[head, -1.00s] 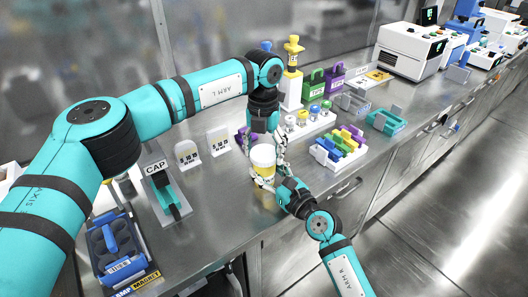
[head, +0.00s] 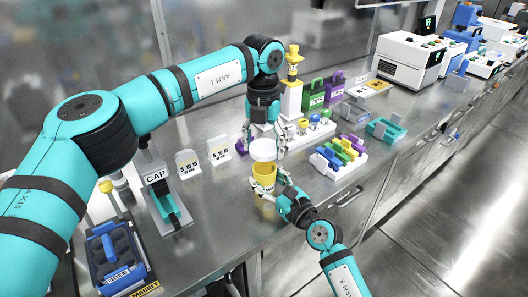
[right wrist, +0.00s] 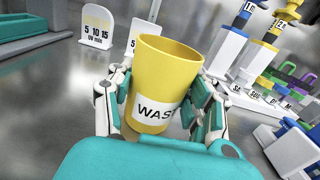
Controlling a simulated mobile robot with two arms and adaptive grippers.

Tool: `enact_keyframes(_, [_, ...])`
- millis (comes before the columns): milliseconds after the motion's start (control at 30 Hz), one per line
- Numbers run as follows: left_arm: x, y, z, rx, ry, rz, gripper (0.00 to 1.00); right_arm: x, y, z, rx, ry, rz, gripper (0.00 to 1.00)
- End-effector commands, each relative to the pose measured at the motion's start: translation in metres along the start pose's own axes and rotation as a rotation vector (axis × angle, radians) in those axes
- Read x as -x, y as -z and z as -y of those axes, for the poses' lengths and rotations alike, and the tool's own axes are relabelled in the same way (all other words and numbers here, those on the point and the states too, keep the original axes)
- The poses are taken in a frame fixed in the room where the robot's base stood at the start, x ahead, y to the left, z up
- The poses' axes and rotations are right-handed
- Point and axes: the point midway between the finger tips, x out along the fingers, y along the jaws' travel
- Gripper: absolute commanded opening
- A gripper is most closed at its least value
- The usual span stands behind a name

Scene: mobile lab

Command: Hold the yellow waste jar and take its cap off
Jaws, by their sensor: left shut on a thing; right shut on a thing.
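The yellow waste jar (head: 264,178) stands upright over the front part of the bench. My right gripper (head: 268,186) is shut around its sides. In the right wrist view the jar (right wrist: 165,75) has an open mouth, and part of its "WAS…" label shows between the fingers. The white cap (head: 263,150) is off the jar, just above its rim. My left gripper (head: 263,143) points down and is shut on the cap. Whether the jar's base touches the bench is hard to tell.
A white rack with small coloured-cap vials (head: 315,127) stands right of the cap. A rack of coloured blocks (head: 341,155) is nearer the front edge. The CAP stand (head: 166,196) and two small number signs (head: 188,163) are to the left, with bare bench between.

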Motion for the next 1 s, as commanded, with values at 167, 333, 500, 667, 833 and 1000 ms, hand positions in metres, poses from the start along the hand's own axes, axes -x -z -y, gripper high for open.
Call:
enact_keyframes(167, [0.001,0.0,0.0,0.0,0.0,-0.001,0.27,0.0,0.002,0.0,0.001,0.0,-0.003,0.0])
enact_keyframes(333, [0.001,0.0,0.0,0.0,0.0,-0.001,0.27,0.0,0.001,0.0,0.0,0.0,-0.002,0.71])
enact_keyframes(500, [0.001,0.0,0.0,0.0,0.0,-0.001,0.27,0.0,0.001,0.0,0.0,0.0,-0.001,0.79])
enact_keyframes(667, [0.0,0.0,0.0,0.0,0.0,-0.001,0.27,0.001,0.0,0.0,0.0,0.0,-0.001,0.79])
enact_keyframes(833, [0.0,0.0,0.0,0.0,0.0,-0.001,0.27,0.017,0.002,0.001,-0.001,0.001,-0.002,0.79])
enact_keyframes(1000, [0.0,0.0,0.0,0.0,0.0,-0.001,0.27,0.052,0.002,0.0,0.001,-0.001,-0.004,0.79])
